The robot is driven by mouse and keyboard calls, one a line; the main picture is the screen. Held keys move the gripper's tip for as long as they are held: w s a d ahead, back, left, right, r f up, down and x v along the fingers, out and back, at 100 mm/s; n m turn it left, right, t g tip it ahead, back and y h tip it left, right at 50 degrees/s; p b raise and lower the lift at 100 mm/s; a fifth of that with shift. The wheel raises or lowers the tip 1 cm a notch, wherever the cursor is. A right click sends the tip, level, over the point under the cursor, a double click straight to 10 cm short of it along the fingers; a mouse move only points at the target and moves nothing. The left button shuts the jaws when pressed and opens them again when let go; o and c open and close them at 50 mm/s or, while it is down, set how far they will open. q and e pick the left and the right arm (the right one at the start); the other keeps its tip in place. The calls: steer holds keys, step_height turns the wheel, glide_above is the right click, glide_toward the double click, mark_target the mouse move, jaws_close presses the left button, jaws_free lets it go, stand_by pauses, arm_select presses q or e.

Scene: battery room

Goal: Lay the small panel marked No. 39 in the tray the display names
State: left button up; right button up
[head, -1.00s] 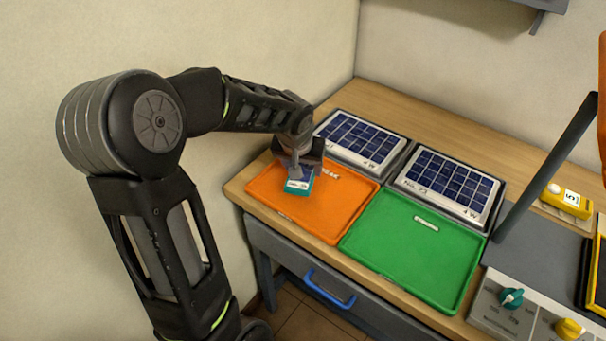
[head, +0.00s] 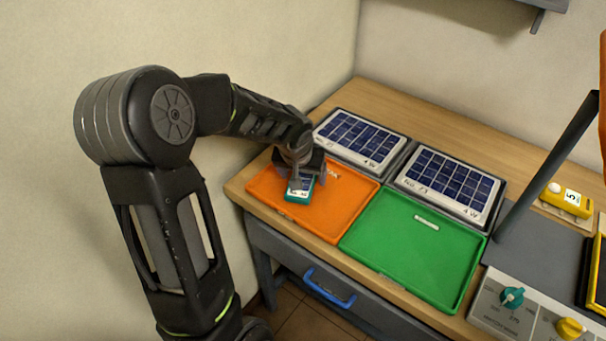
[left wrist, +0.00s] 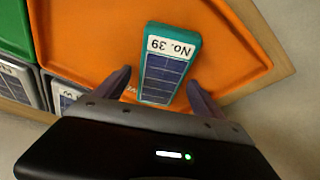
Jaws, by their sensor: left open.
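The small teal-framed panel marked No. 39 (left wrist: 166,65) lies in the orange tray (head: 332,218); in the head view the panel (head: 299,196) is partly covered by my gripper. My left gripper (left wrist: 157,85) is open, with one finger on each side of the panel's lower part and a gap on both sides. In the head view my left gripper (head: 303,180) is low over the tray's left part. The green tray (head: 415,250) is to the right and empty. The display is not readable in these views. My right gripper is not in view.
Two larger solar panels (head: 360,137) (head: 450,187) lie behind the trays. A yellow device (head: 566,200) and a control box with knobs (head: 512,298) are at the right. A blue drawer handle (head: 328,288) is below the bench edge. The wall is close at left.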

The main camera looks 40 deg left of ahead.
arm_select(q)
steer(key=shift+r, duration=0.4)
steer(key=v, duration=1.1)
steer(key=shift+s+r, duration=0.2)
steer(key=shift+s, duration=0.05)
steer(key=shift+d, duration=0.1)
